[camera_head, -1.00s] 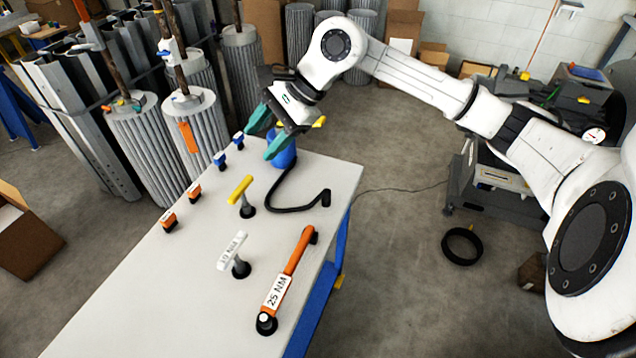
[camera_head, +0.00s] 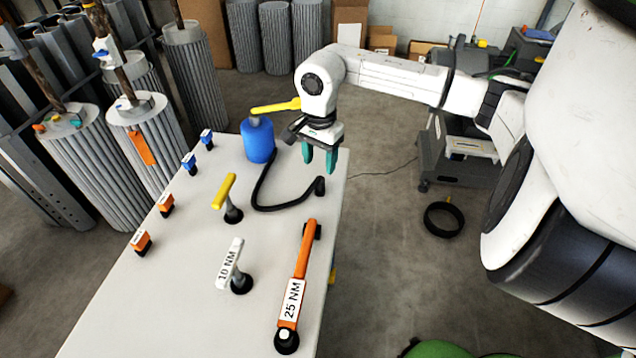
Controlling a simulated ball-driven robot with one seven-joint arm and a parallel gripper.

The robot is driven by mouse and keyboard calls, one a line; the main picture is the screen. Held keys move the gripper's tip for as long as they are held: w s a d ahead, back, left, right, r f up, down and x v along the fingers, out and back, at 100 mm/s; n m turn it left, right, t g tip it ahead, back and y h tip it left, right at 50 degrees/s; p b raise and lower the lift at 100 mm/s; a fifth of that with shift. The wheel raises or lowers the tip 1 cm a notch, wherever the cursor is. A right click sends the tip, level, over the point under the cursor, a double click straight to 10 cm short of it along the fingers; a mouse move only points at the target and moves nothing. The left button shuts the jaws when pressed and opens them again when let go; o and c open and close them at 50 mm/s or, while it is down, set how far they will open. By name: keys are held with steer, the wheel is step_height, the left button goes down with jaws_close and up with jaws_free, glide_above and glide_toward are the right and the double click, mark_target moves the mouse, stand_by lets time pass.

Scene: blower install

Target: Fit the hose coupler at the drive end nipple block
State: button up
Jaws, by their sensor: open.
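A black hose (camera_head: 268,206) lies curved on the white table, running from the blue cylinder (camera_head: 258,142). Its thicker upright end, apparently the coupler (camera_head: 320,186), stands near the table's right edge. My gripper (camera_head: 319,164) points down with its teal fingers apart and empty. In the picture it is just above that hose end; I see no contact. Small blue blocks (camera_head: 189,163) and orange blocks (camera_head: 165,204) line the table's left edge. Their labels are too small to read, so I cannot tell which is the drive end nipple block.
On the white table (camera_head: 190,290) stand a yellow-handled tool (camera_head: 225,192), a white 10 NM tool (camera_head: 231,266) and an orange 25 NM wrench (camera_head: 297,284). A yellow lever (camera_head: 275,107) tops the blue cylinder. Finned grey cylinders (camera_head: 152,150) stand beyond the left edge. A grey cart (camera_head: 455,150) stands right.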

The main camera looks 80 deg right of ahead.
mark_target(320, 178)
steer(key=shift+s+a+f+p, duration=0.1)
steer(key=shift+f+p, duration=0.35)
steer(key=shift+f, duration=1.1)
steer(key=shift+s+f+p, duration=0.1)
steer(key=shift+f+p, duration=0.35)
steer(key=shift+f, duration=1.05)
steer(key=shift+c, duration=0.3)
jaws_close()
